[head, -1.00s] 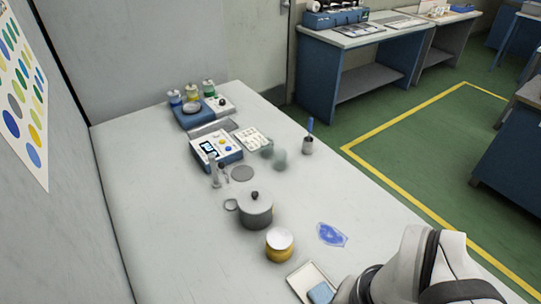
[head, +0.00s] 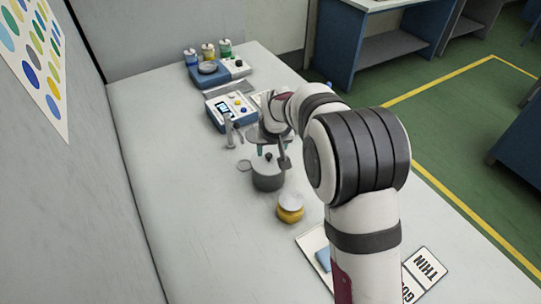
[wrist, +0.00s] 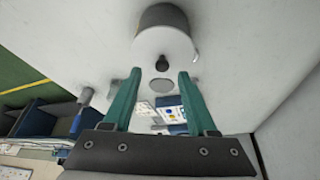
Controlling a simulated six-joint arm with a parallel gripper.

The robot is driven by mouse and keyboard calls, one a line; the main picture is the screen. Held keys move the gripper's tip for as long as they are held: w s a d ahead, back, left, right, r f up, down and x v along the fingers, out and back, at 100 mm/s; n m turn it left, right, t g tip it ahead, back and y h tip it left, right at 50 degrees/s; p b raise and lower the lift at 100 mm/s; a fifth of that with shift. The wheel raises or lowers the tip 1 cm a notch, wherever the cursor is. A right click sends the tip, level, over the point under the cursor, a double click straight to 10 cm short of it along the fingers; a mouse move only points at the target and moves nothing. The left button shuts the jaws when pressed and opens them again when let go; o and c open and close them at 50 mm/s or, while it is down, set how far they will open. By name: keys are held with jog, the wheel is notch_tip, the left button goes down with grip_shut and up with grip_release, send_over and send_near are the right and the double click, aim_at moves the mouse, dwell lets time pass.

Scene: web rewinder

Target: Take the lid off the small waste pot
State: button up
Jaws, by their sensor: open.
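The waste pot (head: 267,179) is a grey cylinder with a loop handle on its left, standing upright on the table. Its lid is on, with a small dark knob (head: 268,156) in the middle. In the wrist view the pot (wrist: 162,18), its pale lid (wrist: 145,48) and the knob (wrist: 162,63) show at the top. My gripper (wrist: 161,74) is open and empty, its two teal fingers apart on either side of the knob's line. In the head view my gripper (head: 271,152) is over the pot; I cannot tell whether it touches the knob.
A yellow jar with a pale top (head: 290,208) stands close in front of the pot. A blue-and-white device (head: 229,110) and a small grey bottle (head: 228,131) are behind it. The table's left side is clear.

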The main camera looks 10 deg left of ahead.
aim_at(269, 155)
jog(key=x, duration=0.3)
jog(key=shift+w+a+f, duration=0.15)
jog(key=shift+a+f, duration=0.05)
jog(key=shift+f, duration=0.1)
grip_shut()
